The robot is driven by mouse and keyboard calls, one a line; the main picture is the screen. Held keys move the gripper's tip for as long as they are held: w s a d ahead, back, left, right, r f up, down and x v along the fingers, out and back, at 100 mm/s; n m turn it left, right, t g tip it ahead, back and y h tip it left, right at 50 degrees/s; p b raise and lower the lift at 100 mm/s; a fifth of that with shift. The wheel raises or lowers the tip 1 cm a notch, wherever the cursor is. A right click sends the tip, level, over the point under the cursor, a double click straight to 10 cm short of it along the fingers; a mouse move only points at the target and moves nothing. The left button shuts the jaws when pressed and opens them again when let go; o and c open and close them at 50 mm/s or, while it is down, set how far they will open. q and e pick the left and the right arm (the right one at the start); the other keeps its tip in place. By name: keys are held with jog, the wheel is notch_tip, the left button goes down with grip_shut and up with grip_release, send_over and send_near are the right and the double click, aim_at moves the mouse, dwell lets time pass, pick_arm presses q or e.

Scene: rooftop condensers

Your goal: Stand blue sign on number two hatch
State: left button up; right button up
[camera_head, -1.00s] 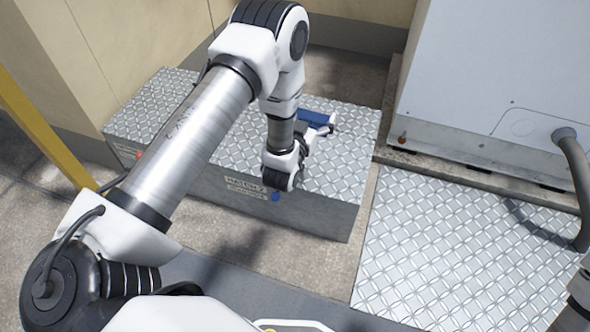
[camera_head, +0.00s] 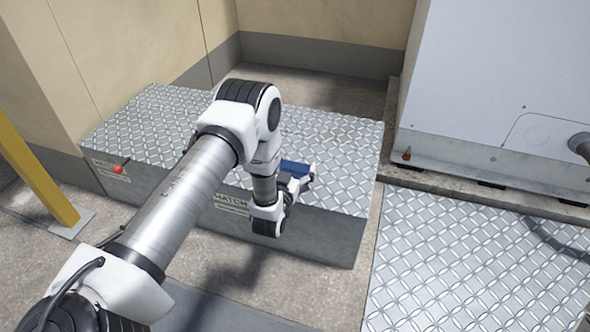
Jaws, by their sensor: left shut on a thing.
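A long box with a diamond-plate top (camera_head: 335,150) stands by the wall. Its front face bears a left hatch label (camera_head: 108,166) beside a red knob (camera_head: 118,169), and a middle label (camera_head: 231,200) reading HATCH, its number partly hidden by my arm. My left gripper (camera_head: 305,182) is shut on the blue sign (camera_head: 295,167), over the right half of the plate top near its front edge. My wrist hides part of the sign, and I cannot tell whether it touches the plate. My right gripper is not in view.
A grey condenser cabinet (camera_head: 490,80) stands on a concrete plinth at the right, with a hose fitting (camera_head: 580,143). A second diamond-plate panel (camera_head: 470,265) lies before it. A yellow post (camera_head: 35,170) stands at left. The plate's right end is clear.

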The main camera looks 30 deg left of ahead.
pick_arm(q)
jog(key=shift+f, duration=0.1)
jog(key=o, duration=0.7)
jog(key=shift+r, duration=0.3)
jog(key=p+v, duration=1)
jog(key=v, duration=0.2)
jog(key=shift+f, duration=0.15)
